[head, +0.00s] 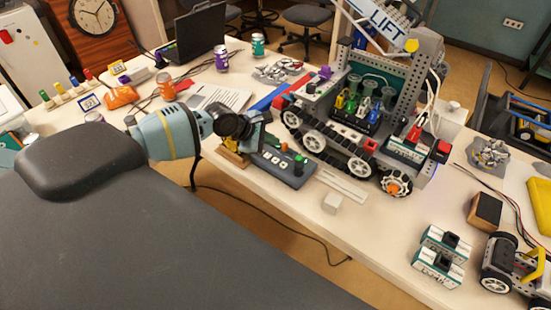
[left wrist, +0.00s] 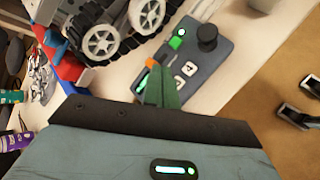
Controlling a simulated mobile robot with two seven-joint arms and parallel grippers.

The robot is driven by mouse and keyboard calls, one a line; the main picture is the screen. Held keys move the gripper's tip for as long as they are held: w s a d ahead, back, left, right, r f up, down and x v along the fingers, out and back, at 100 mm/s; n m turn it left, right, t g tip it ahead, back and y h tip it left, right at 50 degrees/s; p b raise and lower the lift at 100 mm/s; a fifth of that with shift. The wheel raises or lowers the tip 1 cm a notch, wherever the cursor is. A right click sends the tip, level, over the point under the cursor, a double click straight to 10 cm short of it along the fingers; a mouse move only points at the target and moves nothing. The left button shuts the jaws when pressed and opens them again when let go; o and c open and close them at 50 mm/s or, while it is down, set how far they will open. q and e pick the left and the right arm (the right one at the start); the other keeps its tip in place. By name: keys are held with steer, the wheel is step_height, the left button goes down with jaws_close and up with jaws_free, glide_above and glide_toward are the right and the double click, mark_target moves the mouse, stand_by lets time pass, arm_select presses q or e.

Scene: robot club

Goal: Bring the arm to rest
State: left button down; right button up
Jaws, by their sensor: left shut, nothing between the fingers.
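My left arm comes in from the left in the head view, and its gripper (head: 256,138) is over the near edge of the table, beside the dark control panel (head: 287,168). In the left wrist view its green fingers (left wrist: 162,88) are together with nothing between them. They overlap the near end of the control panel (left wrist: 205,48), which has a black knob, a green button and white keys. I cannot tell if they touch it.
A wheeled robot (head: 345,125) stands on the white table (head: 320,215) behind the panel. Battery boxes (head: 440,257) and a small wheeled car (head: 515,265) are at right. A laptop (head: 195,35) and cans stand at the back left.

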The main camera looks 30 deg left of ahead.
steer(key=shift+s+f, duration=0.1)
steer(key=shift+s, duration=0.15)
arm_select(q)
steer(key=s+d+f+m+g, duration=0.1)
steer(key=s+d+f+m, duration=0.35)
steer(key=s+d, duration=0.2)
steer(key=s+d+f+m+g+h, duration=0.1)
steer(key=s+d+f+m+g, duration=0.15)
steer(key=s+d+m, duration=0.45)
steer(key=s+d+f+m+g, duration=0.1)
steer(key=s+d+f+m, duration=0.3)
steer(key=s, duration=0.4)
steer(key=s+a+r+m+g+y, duration=0.1)
steer(key=s+a+r+m+y, duration=0.2)
steer(key=s, duration=0.8)
steer(key=s+a+m+g+y, duration=0.2)
steer(key=s+m, duration=0.3)
steer(key=s, duration=0.6)
steer(key=w+d+f+t+h, duration=0.1)
steer(key=w+d+f+t, duration=0.2)
steer(key=w+f+t, duration=0.3)
step_height(320, 180, down, 4)
steer(key=shift+r+t+h, duration=0.15)
steer(key=shift+t+h, duration=0.15)
steer(key=shift+t, duration=0.85)
arm_select(e)
steer(key=shift+s+d+f, duration=0.35)
steer(key=shift+s+f, duration=0.3)
steer(key=shift+s, duration=0.05)
